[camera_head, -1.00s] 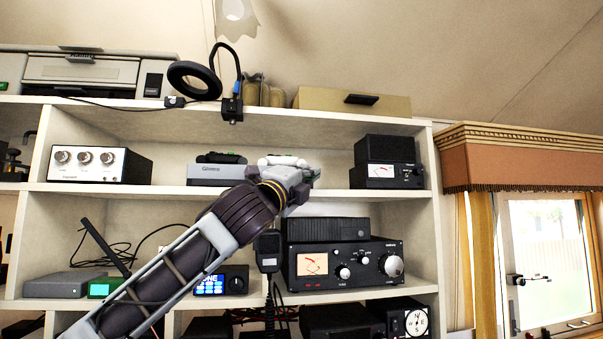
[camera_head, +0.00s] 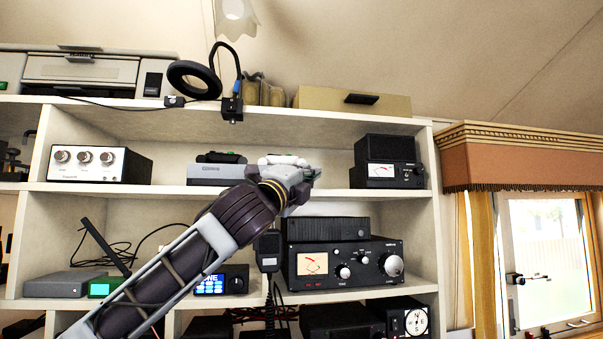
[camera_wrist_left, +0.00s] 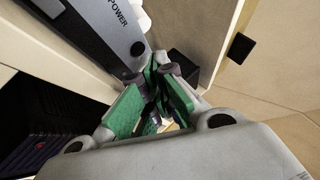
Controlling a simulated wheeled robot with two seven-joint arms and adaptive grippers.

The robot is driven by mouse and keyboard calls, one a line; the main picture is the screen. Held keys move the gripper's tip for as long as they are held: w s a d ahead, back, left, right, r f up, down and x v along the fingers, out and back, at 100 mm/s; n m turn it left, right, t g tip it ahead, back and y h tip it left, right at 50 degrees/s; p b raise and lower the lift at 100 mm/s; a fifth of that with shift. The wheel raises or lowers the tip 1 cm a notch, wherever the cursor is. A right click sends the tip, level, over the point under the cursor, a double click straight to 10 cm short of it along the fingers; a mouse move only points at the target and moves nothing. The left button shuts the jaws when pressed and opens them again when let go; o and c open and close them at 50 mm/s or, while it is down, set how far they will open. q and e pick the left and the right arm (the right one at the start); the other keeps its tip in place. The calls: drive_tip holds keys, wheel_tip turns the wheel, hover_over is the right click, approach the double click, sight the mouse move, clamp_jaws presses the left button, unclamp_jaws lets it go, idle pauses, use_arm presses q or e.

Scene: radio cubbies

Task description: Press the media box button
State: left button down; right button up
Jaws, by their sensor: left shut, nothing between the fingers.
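A grey box (camera_head: 215,174), which looks like the media box, sits on the middle shelf. My left forearm and gripper hide its right part. In the left wrist view, a grey panel (camera_wrist_left: 95,32) bears the word POWER, with a small dark oval button (camera_wrist_left: 137,47) below it. My left gripper (camera_head: 308,175) is in front of the middle shelf, right of the box's visible part. In the left wrist view my left gripper (camera_wrist_left: 156,68) is shut and empty, its tips close to the button. I cannot tell whether they touch. My right gripper is not in view.
A large black radio (camera_head: 345,263) is on the shelf below. A white rounded item (camera_head: 283,160) shows behind my gripper.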

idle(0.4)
use_arm(q)
drive_tip(key=shift+s, duration=0.15)
drive_tip(key=shift+s+d+b, duration=0.15)
drive_tip(key=shift+s+d, duration=0.05)
drive_tip(key=shift+s, duration=0.75)
drive_tip(key=shift+s+d+b, duration=0.1)
drive_tip(key=shift+s+d, duration=0.1)
drive_tip(key=shift+s, duration=0.75)
drive_tip(key=shift+s+d+b, duration=0.15)
drive_tip(key=shift+s+d, duration=0.05)
drive_tip(key=shift+s, duration=0.75)
